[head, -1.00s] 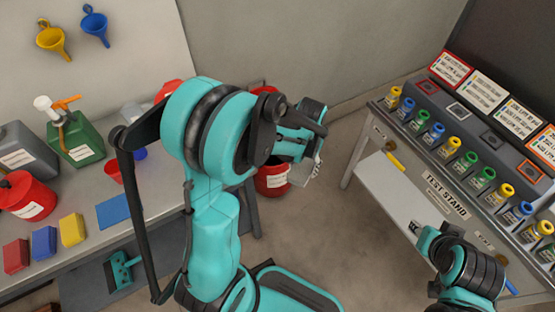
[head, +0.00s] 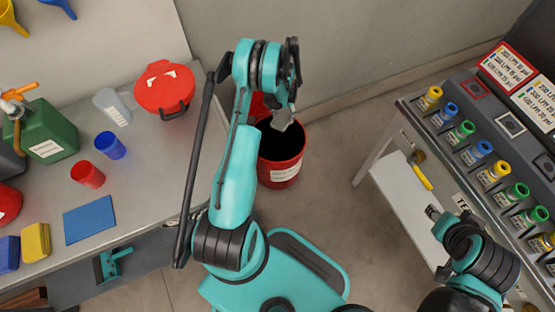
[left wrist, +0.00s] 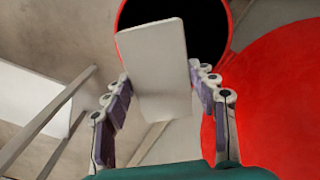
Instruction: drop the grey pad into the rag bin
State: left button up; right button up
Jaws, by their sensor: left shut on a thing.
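The grey pad (left wrist: 155,70) is a flat pale block between the two fingers of my left gripper (left wrist: 160,92), which is shut on it. In the head view the pad (head: 281,119) shows small at the end of the left arm, at the bin's far rim. The red rag bin (head: 281,172) stands on the floor with a dark open mouth and a white label. In the left wrist view its red rim (left wrist: 224,40) shows behind the pad, which overlaps part of the mouth. My right gripper (head: 434,213) is at the right by the test stand; its fingers are too small to read.
A large red disc (left wrist: 268,95), perhaps the bin's lid, is beside the mouth. The left bench (head: 150,175) holds a red canister (head: 164,90), cups, a blue cloth (head: 90,218) and a green jug (head: 48,130). The test stand (head: 405,108) with bottles is at right. Floor lies between.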

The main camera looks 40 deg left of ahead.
pick_arm(q)
jog(key=s+a+f+b, duration=0.1)
jog(key=a+f+b, duration=0.2)
jog(key=f, duration=0.8)
jog(key=shift+a+f, duration=0.3)
jog(key=shift+a, duration=0.4)
jog(key=o, duration=1.2)
jog(key=shift+r, duration=0.1)
notch_tip(320, 180, up, 12)
jog(key=shift+f, duration=0.1)
